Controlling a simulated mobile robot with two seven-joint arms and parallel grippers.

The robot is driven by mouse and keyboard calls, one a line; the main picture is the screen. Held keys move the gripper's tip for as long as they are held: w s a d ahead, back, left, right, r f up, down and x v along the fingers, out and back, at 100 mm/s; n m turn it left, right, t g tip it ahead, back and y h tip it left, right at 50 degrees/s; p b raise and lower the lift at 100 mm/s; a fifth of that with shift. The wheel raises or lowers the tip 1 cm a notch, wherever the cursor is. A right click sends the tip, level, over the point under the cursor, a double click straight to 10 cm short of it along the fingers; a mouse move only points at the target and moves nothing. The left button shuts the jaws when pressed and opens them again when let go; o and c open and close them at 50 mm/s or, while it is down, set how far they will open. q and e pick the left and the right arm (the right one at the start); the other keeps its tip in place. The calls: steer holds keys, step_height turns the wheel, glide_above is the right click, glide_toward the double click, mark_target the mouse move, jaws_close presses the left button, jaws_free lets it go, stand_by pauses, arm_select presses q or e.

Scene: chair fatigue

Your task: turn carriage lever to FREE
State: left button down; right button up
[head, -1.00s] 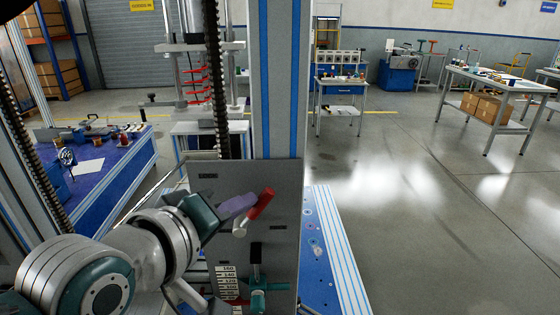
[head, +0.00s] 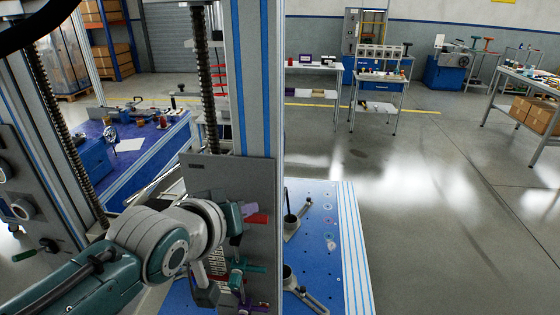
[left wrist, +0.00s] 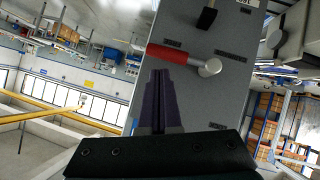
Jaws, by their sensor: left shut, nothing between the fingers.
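The lever with a red grip (head: 257,219) is on a grey upright panel (head: 262,180) on the machine column. In the left wrist view, its red grip (left wrist: 168,54) extends left from a round metal hub (left wrist: 208,67). My left gripper (head: 250,209) has purple fingers, shut and empty, close beside the red grip. In the left wrist view, the closed fingertips (left wrist: 160,74) are just below the grip; I cannot tell whether they touch it. The dark labels on the panel are too small to read. My right gripper is not in view.
A teal clamp part (head: 246,268) sits below the lever, beside a white scale. A black knob (left wrist: 207,18) is above the lever in the left wrist view. The blue table (head: 322,245) is to the right, with open floor beyond.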

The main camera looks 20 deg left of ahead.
arm_select(q)
steer(key=shift+d+f, duration=0.2)
steer(key=shift+f, duration=0.2)
steer(key=shift+d+f, duration=0.1)
steer(key=shift+f, duration=0.1)
stand_by(0.3)
steer(key=shift+r, duration=0.1)
steer(key=s+d+r+p, duration=0.2)
steer(key=s+r+p, duration=0.2)
steer(key=s+r, duration=0.4)
steer(key=shift+s+d+r, duration=0.25)
steer(key=shift+s+r, duration=0.05)
steer(key=shift+r, duration=0.45)
